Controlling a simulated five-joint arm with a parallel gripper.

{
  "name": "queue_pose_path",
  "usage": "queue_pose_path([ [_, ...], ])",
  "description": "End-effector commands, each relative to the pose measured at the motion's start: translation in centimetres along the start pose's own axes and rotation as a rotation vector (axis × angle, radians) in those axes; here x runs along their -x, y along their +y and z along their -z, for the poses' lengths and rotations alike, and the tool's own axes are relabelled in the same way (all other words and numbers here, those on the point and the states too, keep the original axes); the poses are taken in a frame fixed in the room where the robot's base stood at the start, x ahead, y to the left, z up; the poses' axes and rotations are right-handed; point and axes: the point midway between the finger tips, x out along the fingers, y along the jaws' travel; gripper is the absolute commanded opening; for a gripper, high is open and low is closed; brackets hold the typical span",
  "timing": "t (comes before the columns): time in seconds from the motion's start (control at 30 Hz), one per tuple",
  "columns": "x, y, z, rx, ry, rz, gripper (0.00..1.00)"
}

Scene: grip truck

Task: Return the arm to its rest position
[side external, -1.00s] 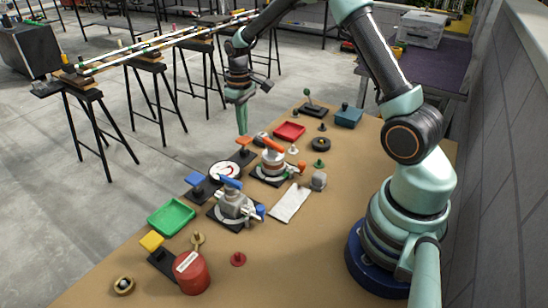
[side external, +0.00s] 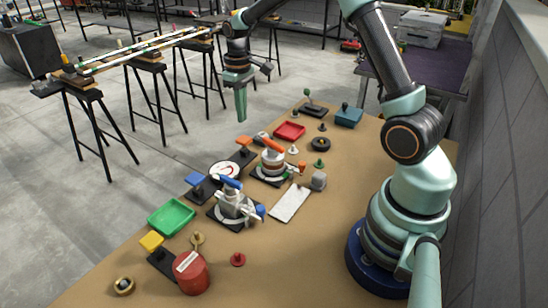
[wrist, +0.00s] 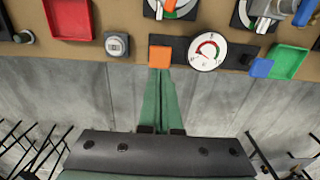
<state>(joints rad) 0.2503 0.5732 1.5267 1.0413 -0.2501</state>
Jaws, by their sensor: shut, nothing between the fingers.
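My gripper (side external: 241,119) hangs fingers down in the air above the far left edge of the work table, with its green fingers shut and nothing between them. In the wrist view my gripper (wrist: 161,72) shows as two long green fingers close together. Their tips appear just below an orange square pad (wrist: 160,57) in that picture. In the side view the orange pad (side external: 243,141) is under the fingertips, with a visible gap between. My arm is raised and reaches out over the table from its blue base.
The table (side external: 320,240) holds a gauge (side external: 225,170), clamp fixtures (side external: 236,204), a red tray (side external: 290,131), a green tray (side external: 171,217), a red can (side external: 192,273) and a grey-white plate (side external: 290,204). Trestles with rods (side external: 150,58) stand beyond the left edge.

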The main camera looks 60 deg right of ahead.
Motion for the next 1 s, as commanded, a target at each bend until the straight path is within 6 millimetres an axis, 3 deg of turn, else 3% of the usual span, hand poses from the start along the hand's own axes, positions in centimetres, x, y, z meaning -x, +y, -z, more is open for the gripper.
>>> queue_pose_path([
  [0.53, 1.5, -0.4, -0.2, 0.001, 0.012, -0.003, 0.00],
  [0.77, 6.5, -3.1, -2.5, 0.004, 0.105, -0.021, 0.00],
  [1.0, 10.9, -6.4, -6.8, 0.004, 0.223, -0.031, 0.00],
])
